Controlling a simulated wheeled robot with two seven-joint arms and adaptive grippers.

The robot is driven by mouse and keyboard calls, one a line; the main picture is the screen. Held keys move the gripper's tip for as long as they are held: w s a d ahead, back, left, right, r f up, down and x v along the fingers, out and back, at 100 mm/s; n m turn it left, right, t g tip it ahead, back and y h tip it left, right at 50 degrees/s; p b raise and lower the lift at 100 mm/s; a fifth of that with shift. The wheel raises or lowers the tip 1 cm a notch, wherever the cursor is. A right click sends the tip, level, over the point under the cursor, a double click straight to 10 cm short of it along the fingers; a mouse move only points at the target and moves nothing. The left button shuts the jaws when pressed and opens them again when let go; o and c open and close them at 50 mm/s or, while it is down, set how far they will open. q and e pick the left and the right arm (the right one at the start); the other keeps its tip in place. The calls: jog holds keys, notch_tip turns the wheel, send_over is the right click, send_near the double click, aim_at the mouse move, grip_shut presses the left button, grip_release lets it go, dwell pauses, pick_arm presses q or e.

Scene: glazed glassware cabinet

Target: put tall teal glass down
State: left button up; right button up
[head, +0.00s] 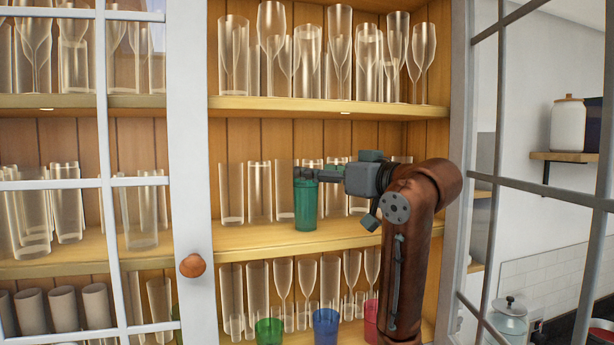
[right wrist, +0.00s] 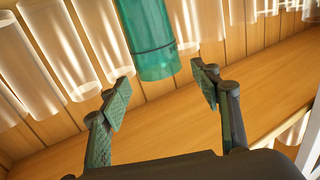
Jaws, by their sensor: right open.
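The tall teal glass (head: 305,207) stands upright on the middle shelf (head: 258,238) of the cabinet, in front of a row of clear glasses. My right gripper (head: 317,174) reaches in from the right at the height of the glass's rim. In the right wrist view the teal glass (right wrist: 150,45) is beyond the fingertips of the right gripper (right wrist: 163,86). The fingers are spread apart with nothing between them. My left gripper is not in view.
Clear tumblers (head: 259,190) line the back of the middle shelf. Green (head: 268,331) and blue (head: 326,325) cups stand on the lower shelf. The closed left door (head: 188,160) and open right door (head: 540,200) flank the opening.

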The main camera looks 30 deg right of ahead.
jog(key=s+d+b, duration=0.1)
jog(key=s, duration=0.6)
jog(key=shift+s+d, duration=0.15)
jog(key=shift+s, duration=0.2)
